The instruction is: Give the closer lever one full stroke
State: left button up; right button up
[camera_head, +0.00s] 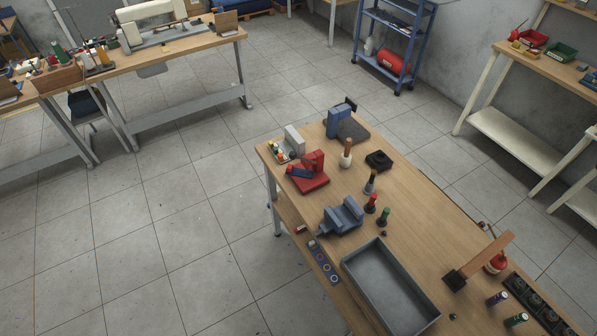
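Neither of my grippers shows in the head view. On the wooden workbench (425,215) stands a red device (312,183) with a flat base and a blue piece lying across it. Farther back is a blue block-like device (339,121) on a dark grey base. A blue-grey vise (342,217) sits at the bench's left edge, nearer than both. Which part is the closer lever, and its position, I cannot tell at this size.
A grey tray (434,316) lies at the front. A mallet-like tool with a wooden handle (489,259), a red can (496,263) and several small bottles stand around it. Other tables and a blue shelf cart (372,48) stand apart. Open tiled floor lies left.

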aim_at(293, 155)
jog(key=z, duration=1.15)
jog(key=i+j+z, duration=0.1)
jog(key=j+z, duration=0.35)
jog(key=j, duration=0.15)
jog(key=j+z, duration=0.5)
jog(key=j, duration=0.15)
jog(key=k+j+z, duration=0.1)
jog(key=j+z, duration=0.35)
jog(key=j, duration=0.2)
jog(key=k+j+z, duration=0.2)
jog(key=j+z, duration=0.3)
jog(key=j, duration=0.1)
